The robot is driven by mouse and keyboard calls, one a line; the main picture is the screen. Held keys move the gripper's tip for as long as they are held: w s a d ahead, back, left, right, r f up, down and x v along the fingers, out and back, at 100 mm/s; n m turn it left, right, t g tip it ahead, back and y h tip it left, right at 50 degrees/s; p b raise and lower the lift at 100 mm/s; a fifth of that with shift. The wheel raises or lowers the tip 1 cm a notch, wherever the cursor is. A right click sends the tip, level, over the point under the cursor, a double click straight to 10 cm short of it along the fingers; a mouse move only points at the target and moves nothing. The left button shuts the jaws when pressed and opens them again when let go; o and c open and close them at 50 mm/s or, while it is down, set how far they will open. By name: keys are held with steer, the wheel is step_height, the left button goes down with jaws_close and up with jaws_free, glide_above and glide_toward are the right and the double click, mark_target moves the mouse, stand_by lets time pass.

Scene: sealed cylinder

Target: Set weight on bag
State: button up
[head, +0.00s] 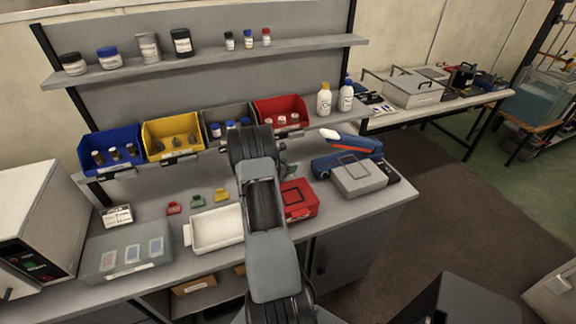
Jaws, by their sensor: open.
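I cannot single out the weight or the bag for sure. Three flat pouch-like pieces (132,250) show at a grey translucent box (98,262) at the front left of the bench. Small red (172,208), green (196,201) and yellow (221,195) pieces stand behind a white tray (206,244). Several dark, rounded pieces (177,144) sit in the yellow bin (151,129). My arm reaches up over the middle of the bench; my gripper is hidden behind it, so its jaws do not show.
Blue (92,142), grey (215,114) and red (270,106) bins line the lower shelf. A red case (300,205) lies right of my arm. A blue device with its lid raised (350,146) and a grey box (358,178) stand at the right. A white machine (40,215) stands left.

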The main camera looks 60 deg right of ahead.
steer(key=a+r+m+t+y+b, duration=0.1)
steer(key=a+r+m, duration=0.3)
steer(key=a, duration=0.5)
steer(key=w+a+r+m+y, duration=0.1)
steer(key=a+r+y, duration=0.1)
steer(key=a+r, duration=0.45)
steer(key=a+r+m+t+y+b, duration=0.1)
steer(key=a+r+m, duration=0.2)
steer(key=a, duration=0.7)
steer(key=s+a+r+m+t+y, duration=0.2)
steer(key=a+y, duration=0.1)
steer(key=a, duration=0.5)
steer(key=s+a+r+m+t+y, duration=0.1)
steer(key=s+a+m+y, duration=0.1)
steer(key=a, duration=0.6)
steer(key=s+a+r+m+t+y, duration=0.2)
steer(key=s+a+m+y, duration=0.1)
steer(key=a, duration=0.5)
steer(key=shift+r+t+y, duration=0.3)
steer(key=shift+r+y, duration=0.05)
steer(key=shift+y, duration=0.15)
steer(key=shift+a, duration=0.1)
